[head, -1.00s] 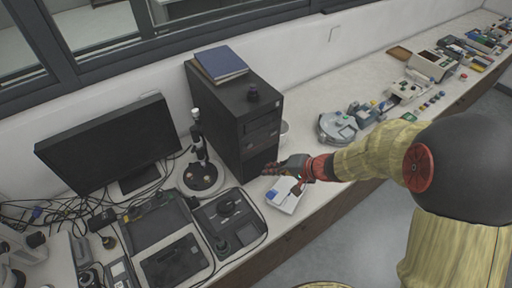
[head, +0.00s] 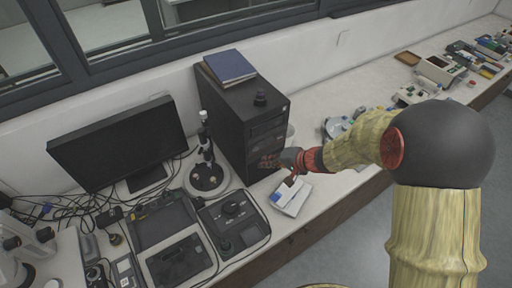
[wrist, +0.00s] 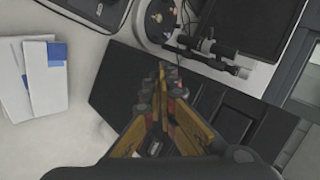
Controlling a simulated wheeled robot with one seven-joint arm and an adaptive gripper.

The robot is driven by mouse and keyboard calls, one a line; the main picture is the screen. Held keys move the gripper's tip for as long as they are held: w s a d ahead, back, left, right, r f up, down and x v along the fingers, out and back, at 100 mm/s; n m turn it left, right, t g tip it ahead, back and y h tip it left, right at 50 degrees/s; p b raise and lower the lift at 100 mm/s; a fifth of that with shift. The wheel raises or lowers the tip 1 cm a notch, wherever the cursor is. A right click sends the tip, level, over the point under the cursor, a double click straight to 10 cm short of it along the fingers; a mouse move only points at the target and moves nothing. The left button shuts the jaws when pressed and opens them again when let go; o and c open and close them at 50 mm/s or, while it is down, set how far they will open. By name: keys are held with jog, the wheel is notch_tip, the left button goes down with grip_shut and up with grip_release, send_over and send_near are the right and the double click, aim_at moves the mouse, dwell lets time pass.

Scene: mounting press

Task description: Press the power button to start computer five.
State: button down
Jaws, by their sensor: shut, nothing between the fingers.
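The black computer tower (head: 238,125) stands upright on the bench beside the monitor. My gripper (head: 268,162) is at the lower part of the tower's front face in the head view. It is shut and holds nothing. In the wrist view my gripper (wrist: 163,75) shows with its fingertips together, over the dark tower (wrist: 112,85). The power button is not clear in either view; the fingers may hide it. I cannot tell whether the fingertips touch the front panel.
A blue book (head: 229,67) and a small dark knob-like object (head: 260,98) lie on the tower. A white-and-blue box (head: 292,196) lies below my gripper. Instruments crowd the bench's left; a blue-grey device (head: 338,127) sits right.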

aim_at(256, 149)
jog(key=shift+w+a+b, duration=0.3)
jog(key=shift+w+a, duration=0.15)
jog(key=shift+w, duration=0.2)
jog(key=shift+w+a+b, duration=0.3)
jog(key=shift+w+a, duration=0.15)
jog(key=shift+w, duration=0.2)
jog(key=shift+w, duration=0.1)
dwell(0.5)
jog(key=shift+w+a+b, duration=0.2)
jog(key=shift+w+b, duration=0.05)
jog(key=shift+b, duration=0.3)
jog(key=shift+w+a+b, duration=0.2)
jog(key=shift+w+b, duration=0.1)
dwell(0.5)
jog(key=shift+s, duration=0.1)
dwell(0.3)
jog(key=shift+s+d+b, duration=0.45)
jog(key=shift+s+b, duration=0.1)
